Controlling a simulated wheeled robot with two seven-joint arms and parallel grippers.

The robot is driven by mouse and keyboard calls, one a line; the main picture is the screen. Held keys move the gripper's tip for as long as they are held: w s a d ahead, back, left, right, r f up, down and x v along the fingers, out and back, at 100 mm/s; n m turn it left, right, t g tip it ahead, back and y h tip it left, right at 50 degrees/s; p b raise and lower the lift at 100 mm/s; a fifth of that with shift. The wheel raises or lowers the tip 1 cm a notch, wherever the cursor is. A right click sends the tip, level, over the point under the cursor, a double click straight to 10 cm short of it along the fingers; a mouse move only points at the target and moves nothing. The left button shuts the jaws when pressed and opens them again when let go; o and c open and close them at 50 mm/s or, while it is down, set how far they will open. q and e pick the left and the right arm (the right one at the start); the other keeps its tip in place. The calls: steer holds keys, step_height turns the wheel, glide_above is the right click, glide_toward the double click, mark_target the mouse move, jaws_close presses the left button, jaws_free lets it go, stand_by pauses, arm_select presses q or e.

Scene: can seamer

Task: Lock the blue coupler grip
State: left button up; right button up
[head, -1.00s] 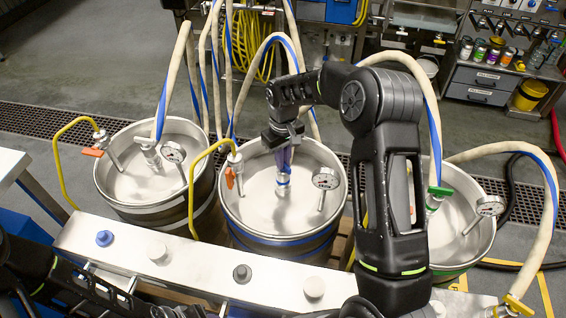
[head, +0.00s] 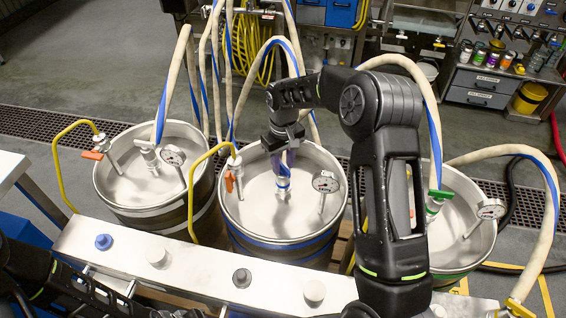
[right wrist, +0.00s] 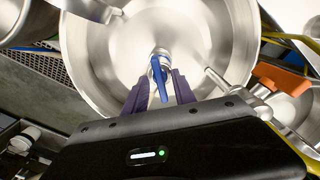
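The blue coupler grip (right wrist: 158,80) is a narrow blue lever on a metal coupler in the middle of the centre keg's top. In the head view the coupler (head: 283,187) stands upright and is partly hidden by my right gripper (head: 283,160). The right wrist view shows the right gripper's (right wrist: 163,78) two dark purple fingers on either side of the blue grip. Gaps show between the grip and the fingers, so the gripper is open around it. My left gripper is not visible; only part of my left arm is at the lower left.
The centre keg (head: 235,212) stands between a left keg (head: 120,190) with an orange-handled tap and a right keg (head: 470,240) with a green grip. A pressure gauge (head: 326,182) rises close to the coupler. A metal rail (head: 200,268) with knobs runs in front; hoses arch overhead.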

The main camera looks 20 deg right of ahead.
mark_target(283, 166)
step_height(283, 166, up, 8)
steer(key=shift+f+b, duration=0.1)
steer(key=shift+b, duration=0.45)
steer(key=shift+d, duration=0.15)
